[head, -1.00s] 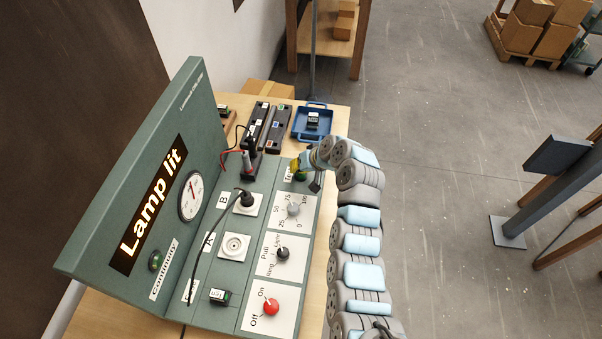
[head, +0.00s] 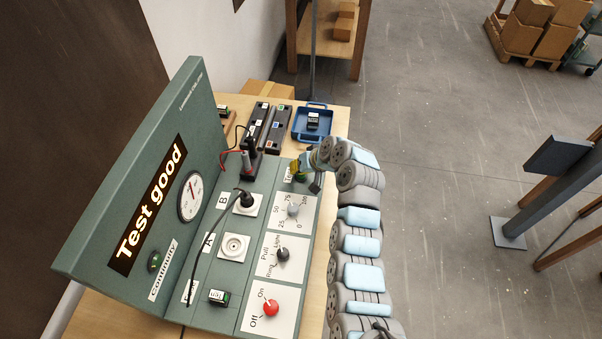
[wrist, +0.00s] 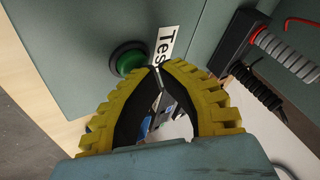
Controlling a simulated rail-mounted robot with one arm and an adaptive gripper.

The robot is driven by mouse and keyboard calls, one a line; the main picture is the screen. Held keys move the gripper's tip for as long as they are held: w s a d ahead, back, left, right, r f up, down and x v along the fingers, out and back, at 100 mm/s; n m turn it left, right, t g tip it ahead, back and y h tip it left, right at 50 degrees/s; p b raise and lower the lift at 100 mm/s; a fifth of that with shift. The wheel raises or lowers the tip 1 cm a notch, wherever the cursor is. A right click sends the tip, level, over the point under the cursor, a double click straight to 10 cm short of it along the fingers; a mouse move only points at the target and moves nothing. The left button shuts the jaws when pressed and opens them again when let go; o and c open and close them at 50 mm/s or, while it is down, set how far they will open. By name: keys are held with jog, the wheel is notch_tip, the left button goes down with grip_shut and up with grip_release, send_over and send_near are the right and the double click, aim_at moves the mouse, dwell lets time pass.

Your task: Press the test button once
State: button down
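The green test button (wrist: 130,58) has a dark rim and sits beside a white label starting "Tes" on the green panel. In the head view the button (head: 300,177) is partly covered by my gripper (head: 294,169), at the far end of the bench panel. In the wrist view my gripper (wrist: 157,67) has yellow ridged fingers with their tips together and nothing between them. The tips appear just right of the button; whether they touch it I cannot tell. The display (head: 150,205) on the upright panel reads "Test good".
A black plug (head: 246,199) sits in socket B; socket A (head: 234,246) is empty. A dial (head: 293,210), a pull knob (head: 283,255) and a red on/off knob (head: 271,307) line the panel. A blue tray (head: 326,132) and black holders lie behind. A probe stands near the button.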

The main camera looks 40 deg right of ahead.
jog(key=shift+r, duration=0.75)
jog(key=shift+r, duration=0.1)
jog(key=shift+r+p, duration=1.1)
jog(key=shift+r, duration=1.3)
